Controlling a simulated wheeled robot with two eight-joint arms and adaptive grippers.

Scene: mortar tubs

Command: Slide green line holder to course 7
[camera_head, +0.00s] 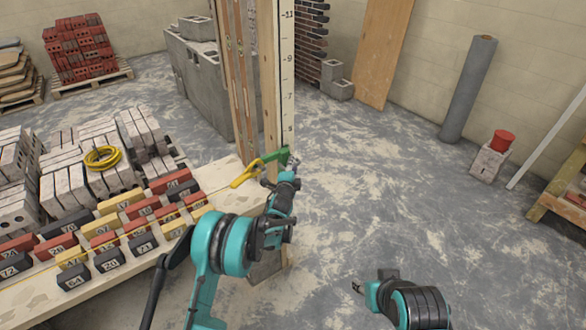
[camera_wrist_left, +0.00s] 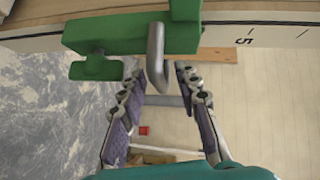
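The green line holder (camera_head: 283,156) sits on the white numbered scale (camera_head: 288,85) of the wooden post, just below the 5 mark. In the left wrist view, the green line holder (camera_wrist_left: 125,36) fills the top, with a bent grey metal pin (camera_wrist_left: 156,55) sticking out towards me. My left gripper (camera_head: 294,163) is right at the holder. In the left wrist view, the fingers of my left gripper (camera_wrist_left: 162,74) are apart, with the pin's end between their tips. Whether a finger touches the pin I cannot tell. My right gripper (camera_head: 356,287) is low and away from the post; its finger gap is unclear.
A yellow tool (camera_head: 247,173) lies beside the post's foot. Numbered red, yellow and dark blocks (camera_head: 104,240) cover the bench at left. Grey blocks (camera_head: 205,75) stand behind the post. The scale above the holder looks clear up to 11.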

